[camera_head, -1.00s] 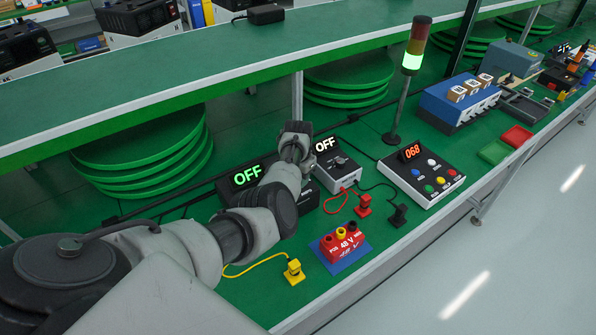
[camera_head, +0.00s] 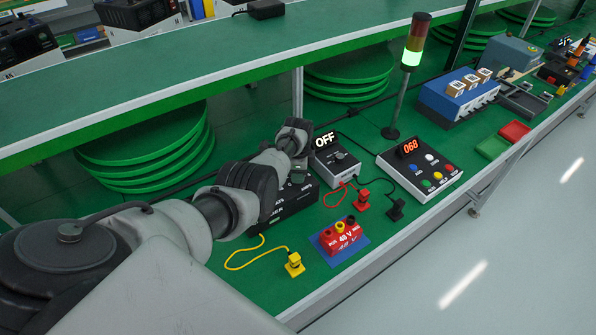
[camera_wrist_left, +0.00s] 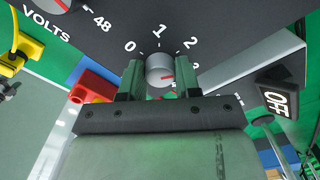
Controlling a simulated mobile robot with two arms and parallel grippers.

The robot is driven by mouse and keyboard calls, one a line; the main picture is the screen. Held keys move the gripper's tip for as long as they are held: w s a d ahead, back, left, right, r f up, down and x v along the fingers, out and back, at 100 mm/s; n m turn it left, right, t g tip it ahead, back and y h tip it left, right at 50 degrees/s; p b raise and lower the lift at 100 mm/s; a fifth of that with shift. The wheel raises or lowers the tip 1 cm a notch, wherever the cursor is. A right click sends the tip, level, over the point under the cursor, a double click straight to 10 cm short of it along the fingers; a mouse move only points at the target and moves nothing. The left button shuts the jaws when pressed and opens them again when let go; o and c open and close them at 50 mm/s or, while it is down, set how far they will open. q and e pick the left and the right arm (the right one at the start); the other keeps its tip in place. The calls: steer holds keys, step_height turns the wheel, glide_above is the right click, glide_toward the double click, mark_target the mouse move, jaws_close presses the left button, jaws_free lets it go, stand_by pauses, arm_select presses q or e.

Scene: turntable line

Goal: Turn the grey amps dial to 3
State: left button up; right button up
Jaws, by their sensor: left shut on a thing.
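The grey amps dial (camera_wrist_left: 160,66) sits between the two fingers of my left gripper (camera_wrist_left: 159,75) in the left wrist view. The fingers are shut on its sides. The dial's red mark points right, towards a digit partly hidden by the right finger; 0, 1 and 2 show clearly around the dial. The dial is on the dark power supply box (camera_head: 283,207), which my left arm largely covers in the head view. My right gripper is not in view.
A volts dial (camera_wrist_left: 58,4) is beside it. A grey unit reading OFF (camera_head: 336,163) stands close to the right of my wrist. A red 48 V block (camera_head: 342,238), yellow plug (camera_head: 294,265) and red plug (camera_head: 361,199) lie in front. The green shelf (camera_head: 200,75) is behind and above.

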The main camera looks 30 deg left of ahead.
arm_select(q)
steer(key=shift+w+m, duration=0.1)
steer(key=shift+m, duration=2.1)
steer(key=o, duration=0.9)
steer(key=shift+o, duration=0.2)
steer(key=shift+r, duration=0.1)
steer(key=shift+r+p, duration=0.4)
step_height(320, 180, up, 8)
steer(key=shift+r+p, duration=0.15)
steer(key=shift+p, duration=0.8)
steer(key=shift+r, duration=0.8)
